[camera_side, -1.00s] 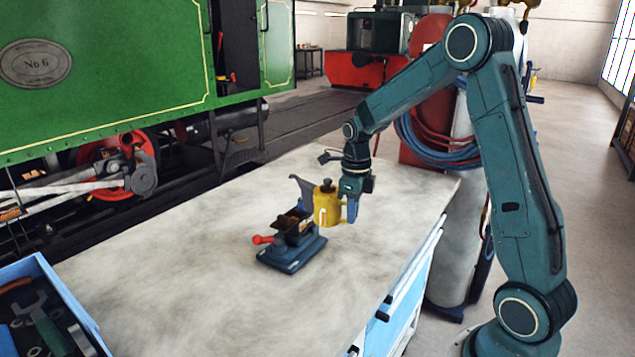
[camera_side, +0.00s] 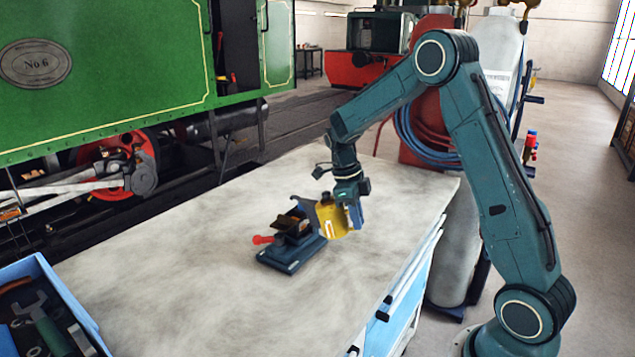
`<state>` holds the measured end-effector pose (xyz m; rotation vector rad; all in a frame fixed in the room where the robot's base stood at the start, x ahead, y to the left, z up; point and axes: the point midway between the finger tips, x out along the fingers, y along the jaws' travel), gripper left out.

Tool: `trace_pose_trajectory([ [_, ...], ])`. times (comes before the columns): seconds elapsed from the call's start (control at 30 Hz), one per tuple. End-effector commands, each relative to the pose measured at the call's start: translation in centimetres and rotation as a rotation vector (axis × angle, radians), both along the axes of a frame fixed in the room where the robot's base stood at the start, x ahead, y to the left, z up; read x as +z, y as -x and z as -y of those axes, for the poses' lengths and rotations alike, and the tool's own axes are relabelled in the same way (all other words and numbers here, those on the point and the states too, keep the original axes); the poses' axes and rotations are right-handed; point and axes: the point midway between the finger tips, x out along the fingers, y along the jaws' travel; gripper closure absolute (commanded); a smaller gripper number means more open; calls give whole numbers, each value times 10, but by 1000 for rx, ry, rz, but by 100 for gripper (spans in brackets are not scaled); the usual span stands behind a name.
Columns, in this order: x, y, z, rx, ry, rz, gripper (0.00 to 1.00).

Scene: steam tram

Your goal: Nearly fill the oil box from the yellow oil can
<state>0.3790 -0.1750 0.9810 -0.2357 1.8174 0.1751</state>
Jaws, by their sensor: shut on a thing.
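The yellow oil can (camera_side: 332,220) is in my gripper (camera_side: 347,212), which is shut on it from the right side. The can is tilted to the left, and its grey spout (camera_side: 307,207) points down-left toward the oil box. The oil box (camera_side: 292,222) is a small dark box with a brownish lid or inside, sitting on a dark blue base (camera_side: 292,254) with a red-ended handle (camera_side: 262,239) at its left. The spout tip overlaps the box's top edge in this view. I cannot see any oil or the level in the box.
The pale worktop (camera_side: 190,270) is clear around the box. A blue tray (camera_side: 75,300) with tools stands at the lower left. The green locomotive (camera_side: 130,70) is behind the bench, and gas cylinders (camera_side: 455,235) with hoses stand behind my arm.

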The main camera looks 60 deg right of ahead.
Motion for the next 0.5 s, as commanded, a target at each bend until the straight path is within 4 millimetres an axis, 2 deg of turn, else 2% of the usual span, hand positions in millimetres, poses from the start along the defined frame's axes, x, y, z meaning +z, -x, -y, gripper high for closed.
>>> trace_pose_trajectory([
  [0.5, -9, 6, -1, -1, 0, 1, 100],
])
